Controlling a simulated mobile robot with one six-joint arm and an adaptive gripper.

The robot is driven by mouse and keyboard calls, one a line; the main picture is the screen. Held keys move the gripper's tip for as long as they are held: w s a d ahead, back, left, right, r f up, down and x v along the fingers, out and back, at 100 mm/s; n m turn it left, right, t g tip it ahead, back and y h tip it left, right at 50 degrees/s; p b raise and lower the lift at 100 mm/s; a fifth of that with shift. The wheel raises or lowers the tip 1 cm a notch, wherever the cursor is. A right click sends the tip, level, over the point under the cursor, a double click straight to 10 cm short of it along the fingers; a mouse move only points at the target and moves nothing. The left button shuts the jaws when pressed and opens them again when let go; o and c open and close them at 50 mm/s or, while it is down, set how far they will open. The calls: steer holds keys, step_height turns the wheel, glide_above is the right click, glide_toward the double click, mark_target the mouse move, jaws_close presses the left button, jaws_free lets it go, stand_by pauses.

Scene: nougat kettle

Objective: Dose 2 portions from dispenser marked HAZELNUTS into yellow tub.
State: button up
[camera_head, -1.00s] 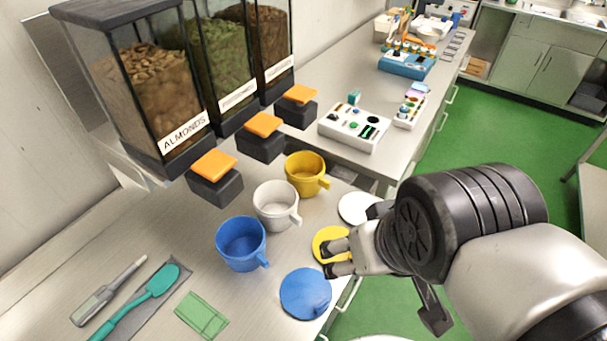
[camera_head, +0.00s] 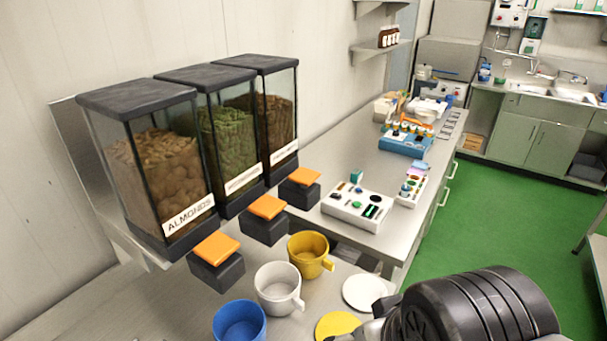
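Three clear dispensers with dark lids stand in a row by the wall. The nearest is marked ALMONDS (camera_head: 155,180); the middle one (camera_head: 232,145) holds green pieces and the far one (camera_head: 272,120) brown pieces. The labels on the middle and far ones are too small to read. Each has an orange-topped block in front, the far one (camera_head: 300,176) included. The yellow tub (camera_head: 311,254) stands upright below the far block, and its inside is partly visible. My gripper's fingers are below the picture edge or hidden; only my dark wrist shows at the lower right, near the yellow disc (camera_head: 337,325).
A white tub (camera_head: 279,289) and a blue tub (camera_head: 239,322) stand left of the yellow tub. A white disc (camera_head: 364,292) lies to its right. A white control box (camera_head: 357,207) and a blue rack (camera_head: 405,142) sit on the counter behind.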

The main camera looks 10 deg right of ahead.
steer(key=shift+c, duration=0.3)
jaws_close()
stand_by(0.7)
stand_by(1.2)
